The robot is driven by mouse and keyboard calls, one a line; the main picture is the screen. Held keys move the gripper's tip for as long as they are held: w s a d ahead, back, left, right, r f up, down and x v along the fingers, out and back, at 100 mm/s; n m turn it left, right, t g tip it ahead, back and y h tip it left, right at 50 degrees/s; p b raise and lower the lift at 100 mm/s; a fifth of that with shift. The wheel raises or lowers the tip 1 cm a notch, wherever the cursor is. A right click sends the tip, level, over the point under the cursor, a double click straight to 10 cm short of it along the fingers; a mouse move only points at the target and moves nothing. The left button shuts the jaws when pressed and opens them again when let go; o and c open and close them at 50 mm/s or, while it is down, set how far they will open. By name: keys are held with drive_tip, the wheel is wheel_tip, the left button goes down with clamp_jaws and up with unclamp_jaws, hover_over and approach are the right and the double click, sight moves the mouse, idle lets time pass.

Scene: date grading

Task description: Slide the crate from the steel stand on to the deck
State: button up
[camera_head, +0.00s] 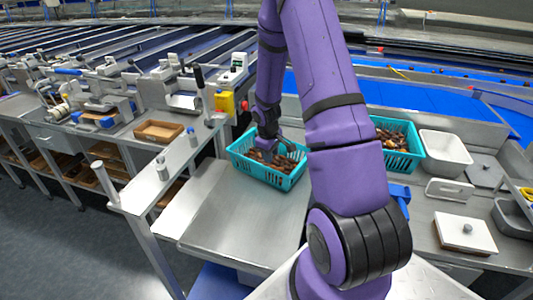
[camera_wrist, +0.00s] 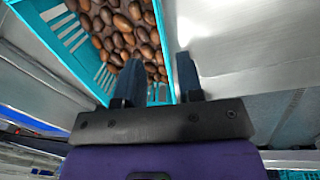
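A teal slatted crate (camera_head: 240,153) full of brown dates sits at the back of a bare steel top (camera_head: 235,218). I cannot tell whether this top is the stand or the deck. My gripper (camera_head: 268,152) reaches down at the crate from above. In the wrist view the crate (camera_wrist: 62,42) is at upper left. My gripper (camera_wrist: 160,62) is open there, its left finger over the dates and its right finger outside, over bare steel. The crate's side wall runs between them, with a gap to the right finger. Finger contact with the wall cannot be told.
A second teal crate of dates (camera_head: 415,160) stands to the right behind my arm, near a white tub (camera_head: 445,152) and a white lidded board (camera_head: 465,232). A wooden tray (camera_head: 158,131) and weighing gear are at left. The steel top in front of the crate is clear.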

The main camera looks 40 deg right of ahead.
sight(273, 176)
idle(0.3)
drive_tip(key=f, duration=0.3)
drive_tip(key=d+f, duration=0.1)
drive_tip(key=f, duration=0.6)
drive_tip(key=shift+w+d+f, duration=0.2)
drive_tip(key=shift+d+f, duration=0.1)
drive_tip(key=shift+f, duration=0.05)
clamp_jaws()
idle(1.2)
